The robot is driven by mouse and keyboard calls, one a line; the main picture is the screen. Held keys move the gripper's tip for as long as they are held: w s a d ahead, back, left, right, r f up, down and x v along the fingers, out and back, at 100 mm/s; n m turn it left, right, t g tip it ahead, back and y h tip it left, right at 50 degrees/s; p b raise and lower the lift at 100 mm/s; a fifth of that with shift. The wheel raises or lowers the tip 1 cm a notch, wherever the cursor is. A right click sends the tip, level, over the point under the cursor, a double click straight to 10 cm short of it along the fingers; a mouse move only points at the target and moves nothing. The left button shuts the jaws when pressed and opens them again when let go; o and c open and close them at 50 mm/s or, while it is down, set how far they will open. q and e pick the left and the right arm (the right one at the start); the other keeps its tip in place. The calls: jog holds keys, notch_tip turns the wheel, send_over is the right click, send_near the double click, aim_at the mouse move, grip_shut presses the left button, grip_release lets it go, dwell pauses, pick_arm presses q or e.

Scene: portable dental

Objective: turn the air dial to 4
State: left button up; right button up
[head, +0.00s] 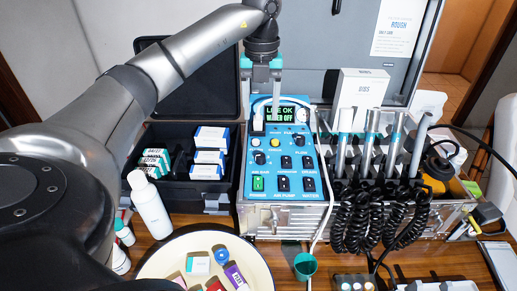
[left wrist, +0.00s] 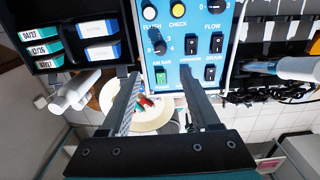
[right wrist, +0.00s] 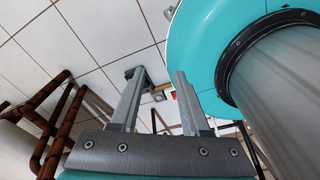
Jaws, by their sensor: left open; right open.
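The air dial is a small black knob on the blue control panel, left of the black rocker switches. It shows in the head view (head: 259,158) and in the left wrist view (left wrist: 158,43), with small numbers around it. I cannot tell which number it points to. My left gripper (head: 267,110) is open and empty, pointing down over the upper panel in the head view. In the left wrist view its fingertips (left wrist: 160,74) are apart, with the dial beyond them and between their lines. My right gripper (right wrist: 158,74) is open and empty, away from the panel.
The panel display (head: 279,114) reads LINE OK, WATER OFF. A rack of dental handpieces (head: 371,125) with coiled black hoses stands right of the panel. A black case (head: 180,190) of boxes, a white bottle (head: 150,205) and a round tray (head: 262,262) are left and in front.

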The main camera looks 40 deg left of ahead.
pick_arm(q)
send_near(260, 155)
jog(key=shift+d+b, duration=0.1)
jog(key=shift+b, duration=0.3)
notch_tip(260, 155, down, 8)
jog(key=shift+r+b, duration=0.15)
jog(key=shift+b, duration=0.6)
jog(key=shift+f, duration=0.65)
jog(key=shift+c, duration=0.2)
jog(key=c, duration=0.9)
grip_shut()
pick_arm(e)
jog(key=f, duration=0.1)
jog(key=d+f, duration=0.1)
jog(key=shift+w+f, duration=0.25)
jog(key=shift+f, duration=0.05)
jog(key=shift+a, duration=0.2)
